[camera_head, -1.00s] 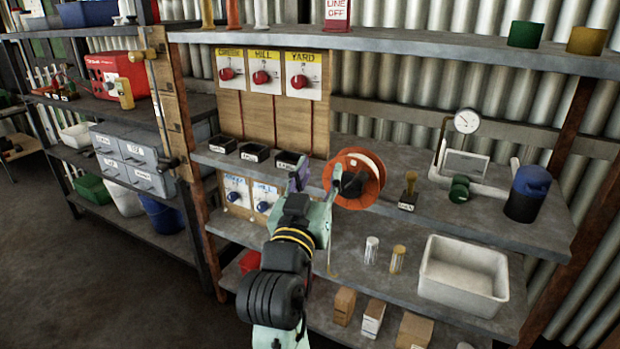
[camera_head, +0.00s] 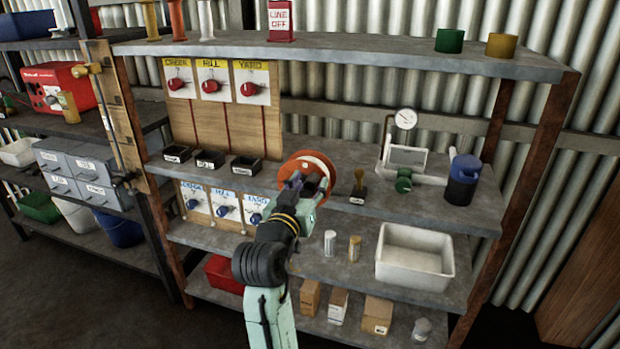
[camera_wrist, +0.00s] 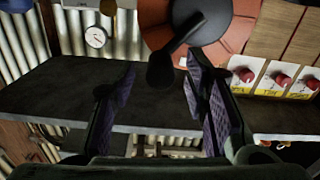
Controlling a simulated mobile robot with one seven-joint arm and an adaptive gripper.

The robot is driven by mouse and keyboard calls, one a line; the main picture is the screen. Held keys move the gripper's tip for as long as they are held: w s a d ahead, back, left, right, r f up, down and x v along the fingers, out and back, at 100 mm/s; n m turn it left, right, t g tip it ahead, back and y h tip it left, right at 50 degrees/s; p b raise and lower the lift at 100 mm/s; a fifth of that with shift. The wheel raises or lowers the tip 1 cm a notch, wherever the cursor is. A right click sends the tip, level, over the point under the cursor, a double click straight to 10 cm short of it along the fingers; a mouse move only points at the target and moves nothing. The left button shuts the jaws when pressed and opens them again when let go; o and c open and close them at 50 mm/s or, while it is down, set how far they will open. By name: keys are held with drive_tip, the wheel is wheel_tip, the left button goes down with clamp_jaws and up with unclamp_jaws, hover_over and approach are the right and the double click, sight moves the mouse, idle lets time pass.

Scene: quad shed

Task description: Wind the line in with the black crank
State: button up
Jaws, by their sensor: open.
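The orange-red line reel (camera_head: 310,159) stands on the middle shelf, its lower front partly covered by my gripper (camera_head: 308,183). In the wrist view the reel (camera_wrist: 238,38) is at the top, with a black hub and the black crank (camera_wrist: 181,42) in front of it. The crank's rounded handle end (camera_wrist: 160,71) appears in the gap between the two fingertips of my gripper (camera_wrist: 162,74). The fingers are apart, with dark space on both sides of the handle. I cannot tell how far the handle reaches between them.
A small black stand with a brass top (camera_head: 358,186) is right of the reel. Black trays (camera_head: 245,164) stand to its left. A gauge on pipework (camera_head: 405,119) and a blue-topped container (camera_head: 463,180) are farther right. Below are a white basin (camera_head: 415,283) and small jars (camera_head: 354,248).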

drive_tip(key=shift+w+d, duration=0.2)
drive_tip(key=shift+w, duration=0.45)
drive_tip(key=shift+c, duration=0.5)
clamp_jaws()
